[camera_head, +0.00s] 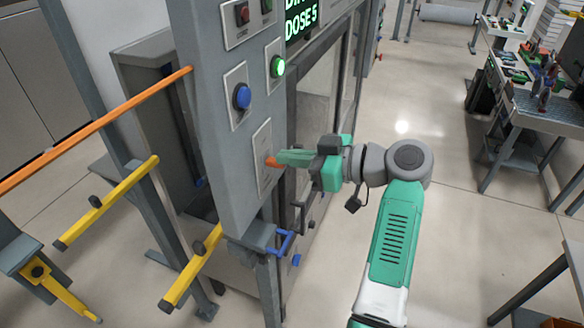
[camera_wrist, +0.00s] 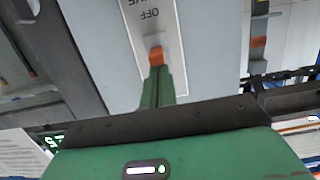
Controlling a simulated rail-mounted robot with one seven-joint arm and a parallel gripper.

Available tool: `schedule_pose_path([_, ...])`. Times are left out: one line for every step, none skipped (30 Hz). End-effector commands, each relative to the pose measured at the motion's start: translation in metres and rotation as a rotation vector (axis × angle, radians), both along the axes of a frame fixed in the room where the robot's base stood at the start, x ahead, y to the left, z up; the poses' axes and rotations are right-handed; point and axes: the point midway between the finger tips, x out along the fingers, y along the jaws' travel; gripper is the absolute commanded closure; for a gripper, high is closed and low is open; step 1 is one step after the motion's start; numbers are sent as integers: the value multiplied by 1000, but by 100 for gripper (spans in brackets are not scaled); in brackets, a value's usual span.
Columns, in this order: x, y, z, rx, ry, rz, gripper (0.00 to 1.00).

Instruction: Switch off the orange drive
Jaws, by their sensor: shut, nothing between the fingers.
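The orange switch lever (camera_head: 271,161) sits on a pale plate (camera_head: 263,140) low on the grey control panel's front. In the wrist view the orange lever (camera_wrist: 156,57) shows beside the word OFF, with the plate (camera_wrist: 178,40) appearing upside down. My gripper (camera_head: 280,158) is shut, with its green fingertips at the lever. In the wrist view my gripper (camera_wrist: 157,68) has its tips right at the orange lever and partly hides it. I cannot tell whether they touch it.
An orange bar (camera_head: 95,130) and yellow bars (camera_head: 105,203) stick out at left. A blue hook (camera_head: 283,243) hangs below the panel.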

Motion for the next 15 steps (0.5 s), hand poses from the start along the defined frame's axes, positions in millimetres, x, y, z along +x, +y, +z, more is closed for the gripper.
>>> schedule_pose_path([0, 0, -15, 37, -11, 1, 100])
schedule_pose_path([-1, -1, -17, 59, -18, 1, 100])
schedule_pose_path([-1, -1, -19, 91, -28, 2, 100])
schedule_pose_path([-1, -1, -20, 114, -35, 2, 100])
schedule_pose_path([-1, -2, -22, 137, -43, 2, 100])
schedule_pose_path([-1, -3, -23, 165, -52, 2, 100])
schedule_pose_path([-1, -3, -24, 186, -59, 1, 100])
schedule_pose_path([-1, -3, -12, 179, -57, 1, 100])
schedule_pose_path([-1, -4, -11, 177, -57, 1, 100])
schedule_pose_path([-1, -4, -11, 176, -57, 1, 100])
schedule_pose_path([-1, -4, -11, 176, -56, 1, 100])
schedule_pose_path([-1, -4, -11, 176, -56, 1, 100])
schedule_pose_path([-1, -4, -11, 175, -55, 1, 100])
schedule_pose_path([-2, -5, -11, 175, -56, 0, 100])
schedule_pose_path([-2, -7, -13, 175, -56, 0, 100])
